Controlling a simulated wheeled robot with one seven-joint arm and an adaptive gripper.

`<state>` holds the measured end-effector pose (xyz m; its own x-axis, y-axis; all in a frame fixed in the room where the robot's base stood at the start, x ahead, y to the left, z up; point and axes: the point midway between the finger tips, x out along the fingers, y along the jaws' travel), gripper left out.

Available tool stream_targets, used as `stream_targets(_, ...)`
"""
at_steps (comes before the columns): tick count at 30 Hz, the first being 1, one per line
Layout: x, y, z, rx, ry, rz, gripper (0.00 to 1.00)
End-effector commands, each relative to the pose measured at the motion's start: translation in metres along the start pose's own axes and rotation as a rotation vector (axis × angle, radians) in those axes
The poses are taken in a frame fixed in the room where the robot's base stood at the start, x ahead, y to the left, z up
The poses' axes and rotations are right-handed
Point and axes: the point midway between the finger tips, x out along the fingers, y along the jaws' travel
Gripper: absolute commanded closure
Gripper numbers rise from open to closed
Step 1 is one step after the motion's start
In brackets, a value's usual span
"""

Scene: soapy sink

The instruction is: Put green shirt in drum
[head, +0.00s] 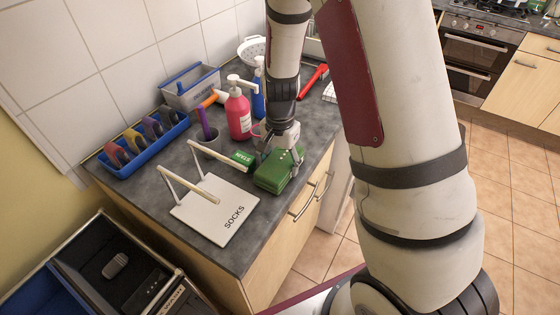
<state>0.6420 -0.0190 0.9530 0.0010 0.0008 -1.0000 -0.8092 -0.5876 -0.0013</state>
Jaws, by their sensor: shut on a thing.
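No thing that is clearly a drum shows. A dark open box (120,262) with lettering on its front edge stands low at the bottom left, and a small grey object lies in it.
A white SOCKS board (215,211) with an upright rail frame stands left of the gripper. Behind are a pink pump bottle (238,113), a blue tray (144,142) of several colored items, a grey caddy (191,88) and a red-handled tool (314,80). Cabinet handles jut from the counter front.

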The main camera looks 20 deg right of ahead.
Motion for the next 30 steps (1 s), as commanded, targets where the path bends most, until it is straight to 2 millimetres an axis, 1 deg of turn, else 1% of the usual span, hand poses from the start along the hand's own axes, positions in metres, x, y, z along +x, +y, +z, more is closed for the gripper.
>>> stream_targets(3,0.003,0.000,0.000,0.000,0.000,0.000,0.68)
stream_targets(4,0.003,0.000,0.000,0.000,0.000,0.000,0.31)
stream_targets(5,0.003,0.000,0.000,0.000,0.000,0.000,0.24)
stream_targets(6,0.003,0.000,0.000,0.000,0.000,0.000,0.15)
stream_targets(16,0.002,0.000,0.000,0.000,0.000,0.000,0.15)
stream_targets(20,-0.006,-0.001,0.000,-0.001,0.001,-0.002,0.15)
stream_targets(23,-0.020,-0.002,0.000,-0.002,0.002,-0.004,0.15)
stream_targets(30,-0.070,-0.002,-0.001,-0.002,0.004,-0.005,0.15)
